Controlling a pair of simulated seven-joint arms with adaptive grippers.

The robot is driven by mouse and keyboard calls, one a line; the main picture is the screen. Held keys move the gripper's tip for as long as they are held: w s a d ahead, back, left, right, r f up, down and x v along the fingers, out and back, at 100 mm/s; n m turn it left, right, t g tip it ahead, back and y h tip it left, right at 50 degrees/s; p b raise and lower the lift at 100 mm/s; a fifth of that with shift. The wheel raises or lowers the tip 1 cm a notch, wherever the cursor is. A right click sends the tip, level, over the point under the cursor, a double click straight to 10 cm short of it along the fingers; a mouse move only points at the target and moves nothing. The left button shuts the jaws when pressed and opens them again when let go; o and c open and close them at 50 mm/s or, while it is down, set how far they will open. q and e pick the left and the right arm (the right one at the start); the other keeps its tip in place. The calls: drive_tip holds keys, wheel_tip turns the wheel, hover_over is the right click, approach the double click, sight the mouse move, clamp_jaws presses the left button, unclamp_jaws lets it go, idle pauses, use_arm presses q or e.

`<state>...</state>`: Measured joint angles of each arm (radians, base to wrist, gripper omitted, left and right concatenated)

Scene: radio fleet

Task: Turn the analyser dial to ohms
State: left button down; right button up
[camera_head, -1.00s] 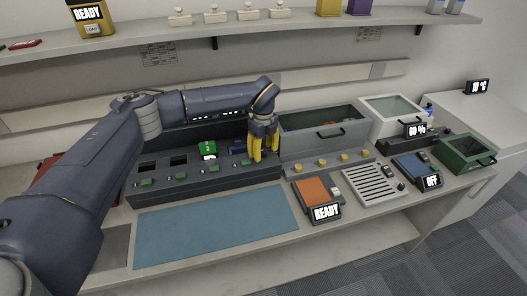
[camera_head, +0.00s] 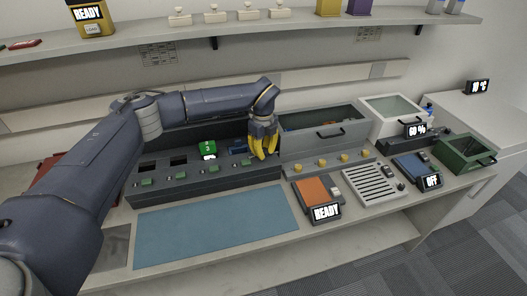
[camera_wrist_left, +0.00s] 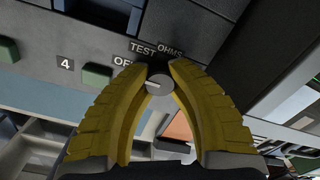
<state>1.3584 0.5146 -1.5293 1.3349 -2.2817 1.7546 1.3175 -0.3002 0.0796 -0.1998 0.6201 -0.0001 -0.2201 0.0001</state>
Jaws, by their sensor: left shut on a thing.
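My left gripper (camera_head: 265,156) points down at the right end of the dark charging bank (camera_head: 205,187). In the left wrist view, its yellow fingers (camera_wrist_left: 158,82) are shut on the grey round analyser dial (camera_wrist_left: 160,94), one on each side. A pale line marks the dial's face. The labels TEST (camera_wrist_left: 142,47), OHMS (camera_wrist_left: 170,49) and a partly covered OFF (camera_wrist_left: 122,62) lie around the dial. In the head view the fingers hide the dial. My right gripper is in neither view.
A grey bin (camera_head: 325,138) is close to the right of my gripper. An orange-topped device with a READY display (camera_head: 326,212) and a blue mat (camera_head: 215,224) lie in front. A shelf (camera_head: 240,33) runs above.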

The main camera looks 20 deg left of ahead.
use_arm(q)
drive_tip(key=shift+m, duration=0.3)
drive_tip(key=m, duration=0.8)
drive_tip(key=shift+m, duration=0.3)
drive_tip(key=m, duration=0.4)
drive_tip(key=shift+f+m, duration=0.1)
drive_tip(key=shift+m, duration=2.3)
drive_tip(key=c, duration=1.1)
unclamp_jaws()
drive_tip(key=shift+o, duration=0.2)
